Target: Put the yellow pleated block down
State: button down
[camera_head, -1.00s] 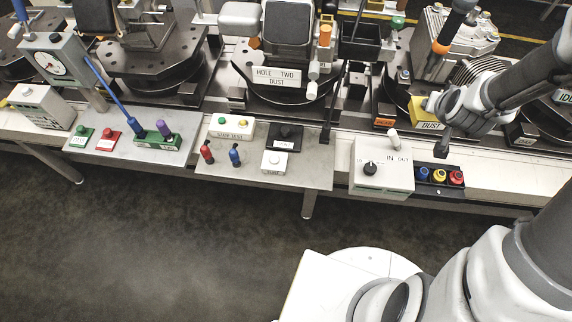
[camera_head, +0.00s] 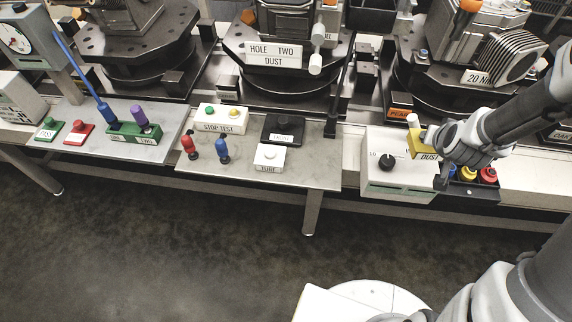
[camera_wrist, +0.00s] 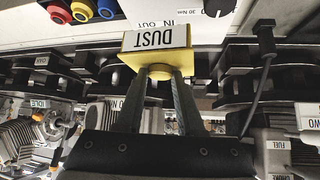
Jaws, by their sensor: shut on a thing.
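My gripper (camera_head: 428,148) is shut on the yellow block (camera_head: 416,144), which carries a white DUST label. In the head view the block appears over the right part of a white control box (camera_head: 396,186), hiding part of its top; its exact height is unclear. The wrist view shows the block (camera_wrist: 121,60) between the two fingers (camera_wrist: 160,80), with its label facing the camera upside down. Pleats on it cannot be made out.
Red, yellow and blue buttons (camera_head: 470,173) sit just right of the white box. A grey plate (camera_head: 310,165) left of it has bare metal between its STOP TEST box (camera_head: 221,118), black block (camera_head: 283,129) and white button box (camera_head: 269,157). Machine fixtures stand behind.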

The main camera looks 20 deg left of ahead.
aim_at(424, 148)
jog(key=f+b, duration=0.1)
jog(key=f, duration=0.1)
jog(key=f+b, duration=0.1)
jog(key=f, duration=0.1)
jog(key=shift+w+a+f+b, duration=0.1)
jog(key=shift+a+f+b, duration=0.1)
jog(key=shift+b, duration=0.2)
jog(key=shift+a+n+y, duration=0.35)
jog(key=shift+n+y, duration=0.05)
jog(key=shift+n, duration=0.1)
jog(key=s+a+r+n+g+y+p, duration=0.1)
jog(key=s+a+n+g+y, duration=0.5)
jog(key=s+a+n, duration=0.6)
jog(key=shift+m+t+y, duration=0.3)
jog(key=shift+t+y, duration=0.3)
jog(key=shift+t, duration=0.1)
jog(key=shift+w+a+r+b+x, duration=0.15)
jog(key=shift+b+x, duration=1.25)
jog(key=shift+x, duration=1.45)
jog(key=shift+w+a+r+b+x, duration=0.1)
jog(key=shift+w+r+b+x, duration=0.2)
jog(key=shift+b+x, duration=1.85)
jog(key=shift+w+a+r+b+x, duration=0.15)
jog(key=shift+b+x, duration=0.5)
jog(key=shift+x, duration=2.9)
jog(key=shift+w, duration=0.1)
